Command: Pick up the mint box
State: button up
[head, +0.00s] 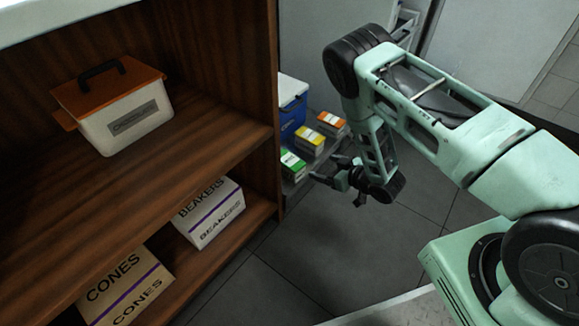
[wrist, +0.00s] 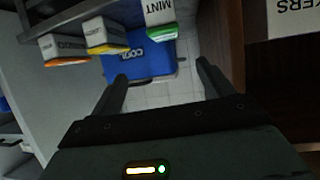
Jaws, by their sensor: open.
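The mint box (wrist: 160,14) is white with a green end and shows "MINT" at the top of the wrist view. In the head view the green and white mint box (head: 291,164) stands on a low shelf just right of the wooden cabinet, partly hidden by its edge. My gripper (head: 336,186) is to the right of the mint box, apart from it. In the wrist view my gripper (wrist: 162,72) has its fingers spread with nothing between them, and the mint box lies beyond the fingertips.
A yellow box (head: 309,142) and an orange box (head: 331,123) stand in a row behind the mint box. A blue cooler (head: 291,118) with a white lid is close by. The wooden cabinet (head: 265,165) is an obstacle on the left. Open floor (head: 310,245) lies in front.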

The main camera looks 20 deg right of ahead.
jog(key=b, duration=0.6)
send_near(291, 160)
jog(key=shift+y, duration=0.3)
jog(key=x, duration=0.4)
jog(key=shift+w+f, duration=0.2)
jog(key=shift+f, duration=0.2)
jog(key=shift+w+a+f, duration=0.1)
jog(key=shift+w+a, duration=0.2)
jog(key=shift+w, duration=0.15)
jog(key=b+x, duration=0.4)
jog(key=shift+w+f, duration=0.15)
jog(key=shift+f, duration=0.1)
jog(key=shift+w+a, duration=0.2)
jog(key=shift+w, duration=0.2)
jog(key=c, duration=1.3)
